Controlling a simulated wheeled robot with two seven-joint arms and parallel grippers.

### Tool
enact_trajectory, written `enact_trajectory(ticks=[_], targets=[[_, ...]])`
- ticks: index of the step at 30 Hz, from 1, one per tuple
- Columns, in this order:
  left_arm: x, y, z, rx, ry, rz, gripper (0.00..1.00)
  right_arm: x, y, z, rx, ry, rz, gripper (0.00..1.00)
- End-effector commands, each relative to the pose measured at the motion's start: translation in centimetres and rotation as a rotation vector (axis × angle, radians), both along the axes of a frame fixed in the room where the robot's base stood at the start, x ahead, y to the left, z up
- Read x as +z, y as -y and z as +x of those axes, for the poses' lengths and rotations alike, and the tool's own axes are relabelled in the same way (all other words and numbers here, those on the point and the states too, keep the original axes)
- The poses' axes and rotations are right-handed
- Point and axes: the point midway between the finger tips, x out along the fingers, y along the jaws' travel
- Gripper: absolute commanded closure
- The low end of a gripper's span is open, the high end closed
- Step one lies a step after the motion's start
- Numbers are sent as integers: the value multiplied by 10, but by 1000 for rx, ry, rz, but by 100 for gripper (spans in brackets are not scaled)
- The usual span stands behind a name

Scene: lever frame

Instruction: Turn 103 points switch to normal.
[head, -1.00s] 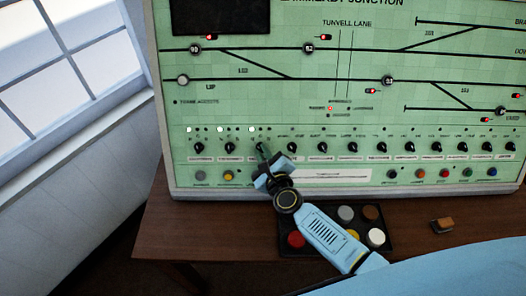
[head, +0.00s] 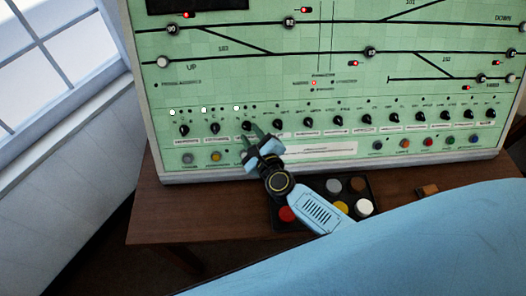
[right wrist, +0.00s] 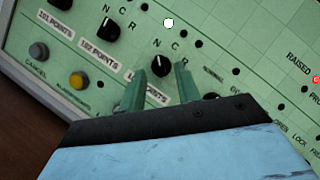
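The third black rotary switch from the left (head: 247,127) is on the green signal panel (head: 300,75). In the right wrist view this switch (right wrist: 160,67) has N, C and R marks above it. Its label below (right wrist: 148,92) reads as points, its number partly covered by a finger. I cannot surely tell which mark its pointer faces. A white lamp (right wrist: 168,22) above it is lit. My right gripper (head: 253,137) is open, its green fingers apart (right wrist: 158,84). The fingertips are just below the knob, one toward each side; contact is not clear. My left gripper is not in view.
Neighbouring switches (head: 215,128) stand close on both sides in the same row. Coloured buttons (head: 215,156) are below them. A black tray of round caps (head: 360,190) and a small brown block (head: 427,190) lie on the wooden desk (head: 190,205).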

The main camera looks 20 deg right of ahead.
Motion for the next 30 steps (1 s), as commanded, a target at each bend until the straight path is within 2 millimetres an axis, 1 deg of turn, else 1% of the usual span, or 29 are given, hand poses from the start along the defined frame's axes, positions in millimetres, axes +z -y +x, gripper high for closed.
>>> enact_trajectory(ticks=[1, 9, 12, 15, 18, 21, 30], targets=[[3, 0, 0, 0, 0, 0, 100, 1, 1, -11, -1, -4, 1, 67], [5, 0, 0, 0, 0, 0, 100, 8, 4, -67, -1, -2, 0, 67], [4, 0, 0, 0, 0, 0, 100, 10, 4, -85, -1, -2, 0, 67], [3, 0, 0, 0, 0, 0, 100, 12, 5, -99, 0, -1, 0, 67], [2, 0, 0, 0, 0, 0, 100, 13, 6, -108, 1, -1, -2, 67], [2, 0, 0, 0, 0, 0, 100, 14, 6, -112, 0, 0, -2, 67], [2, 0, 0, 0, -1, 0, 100, 15, 6, -114, 0, 0, -1, 67]])
